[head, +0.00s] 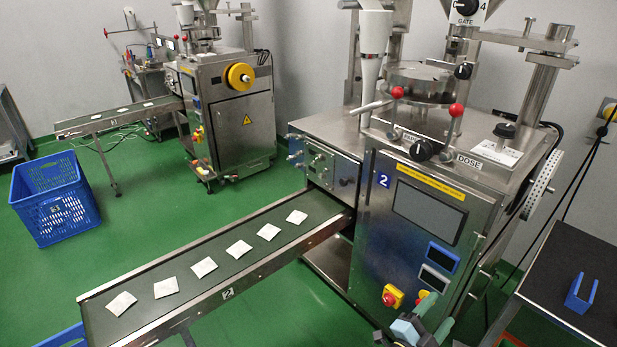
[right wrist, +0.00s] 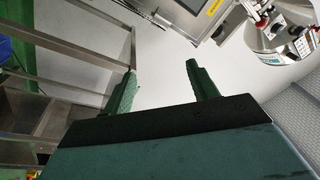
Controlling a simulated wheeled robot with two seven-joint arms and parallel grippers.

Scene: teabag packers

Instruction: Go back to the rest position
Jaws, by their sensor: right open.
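My right gripper (head: 436,314) shows at the bottom of the head view, in front of the lower part of packing machine 2 (head: 400,225), near its red and yellow stop button (head: 391,296). In the right wrist view my right gripper (right wrist: 160,80) has its two green fingers wide apart, with nothing between them. My left gripper is in neither view.
Conveyor 2 (head: 150,265) carries a row of several white teabags left of the machine. A blue crate (head: 50,200) stands on the green floor by another packing machine (head: 235,130). A dark table (head: 565,255) with a blue holder (head: 580,293) is at right.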

